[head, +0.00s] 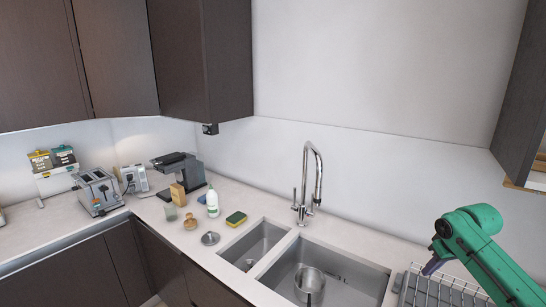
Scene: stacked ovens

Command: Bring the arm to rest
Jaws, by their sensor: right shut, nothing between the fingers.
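My right gripper (432,266) is at the lower right, at the end of my green arm, with its dark fingers pointing down and to the left. It is shut and holds nothing. It shows above the grey dish rack at the right of the sink. Whether it touches the rack cannot be told. My left gripper is not in view.
The grey dish rack (436,292) lies beside the double sink, whose larger basin holds a metal pot (309,280). A tall faucet (312,178) stands behind. A sponge (236,218), white bottle (212,202) and toaster (97,191) are farther left. Dark cabinets hang above.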

